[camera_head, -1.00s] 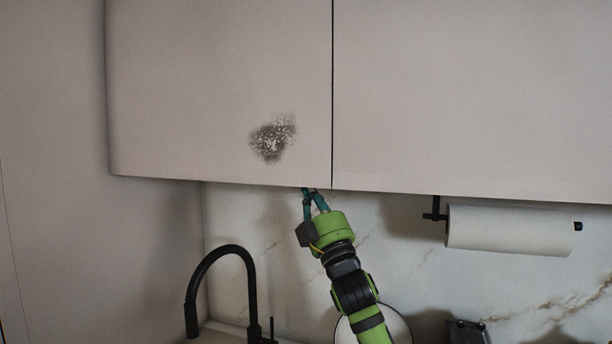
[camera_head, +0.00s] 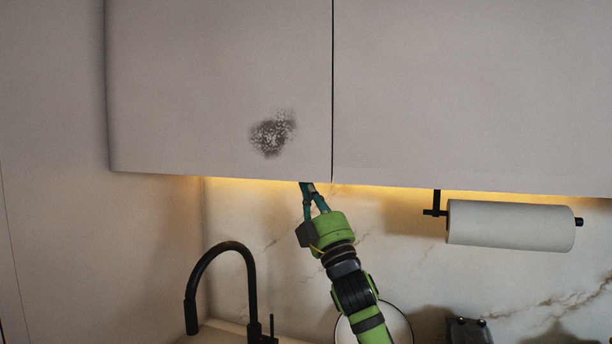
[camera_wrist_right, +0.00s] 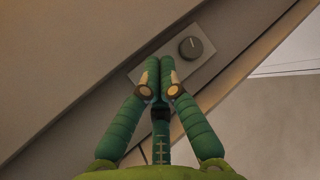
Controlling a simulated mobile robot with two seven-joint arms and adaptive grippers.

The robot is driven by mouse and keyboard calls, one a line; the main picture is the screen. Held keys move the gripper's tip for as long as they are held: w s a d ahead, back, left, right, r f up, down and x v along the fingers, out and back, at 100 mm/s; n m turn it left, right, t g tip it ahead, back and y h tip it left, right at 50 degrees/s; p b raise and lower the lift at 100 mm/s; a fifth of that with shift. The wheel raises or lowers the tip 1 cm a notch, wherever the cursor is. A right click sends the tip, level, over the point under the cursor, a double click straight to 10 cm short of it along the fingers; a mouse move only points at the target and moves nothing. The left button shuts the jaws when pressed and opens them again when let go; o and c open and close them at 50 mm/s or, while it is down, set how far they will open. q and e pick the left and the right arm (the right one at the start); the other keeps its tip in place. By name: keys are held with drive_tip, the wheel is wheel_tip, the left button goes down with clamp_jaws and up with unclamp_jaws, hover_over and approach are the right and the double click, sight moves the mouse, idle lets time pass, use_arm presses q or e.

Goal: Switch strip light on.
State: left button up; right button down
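The strip light's warm yellow glow (camera_head: 235,184) shows along the underside of the wall cabinets; the strip itself is hidden. In the right wrist view a grey plate (camera_wrist_right: 203,62) with a round dark knob (camera_wrist_right: 191,48) sits on the cabinet underside. My right gripper (camera_head: 308,186) reaches up to the cabinet's lower edge, its tips partly hidden there. In the right wrist view its fingers (camera_wrist_right: 160,62) are shut together, empty, over the plate just left of the knob. I cannot tell whether they touch the plate. My left gripper is out of view.
The wall cabinets (camera_head: 220,80) hang just above my right gripper, with a dark smudge on the left door. A paper towel roll (camera_head: 510,225) hangs to the right. A black tap (camera_head: 248,285) stands lower left, and a round white object (camera_head: 398,322) is behind my arm.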

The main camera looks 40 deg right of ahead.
wheel_tip(320, 180, down, 6)
drive_tip(key=b, duration=0.5)
idle(0.5)
